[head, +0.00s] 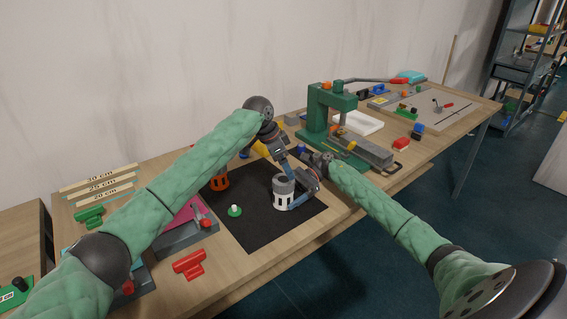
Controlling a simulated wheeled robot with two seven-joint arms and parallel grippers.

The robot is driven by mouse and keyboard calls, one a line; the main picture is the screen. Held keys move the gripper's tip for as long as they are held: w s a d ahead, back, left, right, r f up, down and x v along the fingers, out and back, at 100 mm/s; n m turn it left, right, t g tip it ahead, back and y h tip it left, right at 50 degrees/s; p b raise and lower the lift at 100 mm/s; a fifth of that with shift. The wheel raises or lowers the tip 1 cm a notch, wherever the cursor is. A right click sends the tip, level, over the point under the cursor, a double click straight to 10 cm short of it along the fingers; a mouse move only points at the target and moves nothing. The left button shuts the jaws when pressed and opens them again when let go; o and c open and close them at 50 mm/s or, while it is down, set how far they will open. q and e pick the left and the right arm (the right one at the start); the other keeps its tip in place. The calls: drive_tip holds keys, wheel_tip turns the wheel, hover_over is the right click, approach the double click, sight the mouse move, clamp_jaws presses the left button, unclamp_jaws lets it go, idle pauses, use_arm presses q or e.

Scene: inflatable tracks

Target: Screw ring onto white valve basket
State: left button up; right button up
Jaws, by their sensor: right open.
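The white valve basket (283,202) stands upright on the black mat (256,233). A grey ring (284,184) sits at its top; I cannot tell whether it is threaded on. My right gripper (295,198) comes in from the right, its fingers open beside and around the white basket; contact is unclear. My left gripper (285,168) points down from above, just over the ring. Its fingertips are too small and overlapped to show whether they are open or shut on the ring.
An orange basket (219,182) stands on the mat behind my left arm. A green piece with a white knob (235,210) lies left of the white basket. A green press (322,112) stands behind right. A red part (189,264) lies near the front edge. The mat's front is clear.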

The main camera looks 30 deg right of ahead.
drive_tip(key=shift+d, duration=0.1)
drive_tip(key=v, duration=1.1)
drive_tip(key=shift+d+r, duration=0.15)
drive_tip(key=shift+d, duration=0.25)
drive_tip(key=shift+r, duration=0.1)
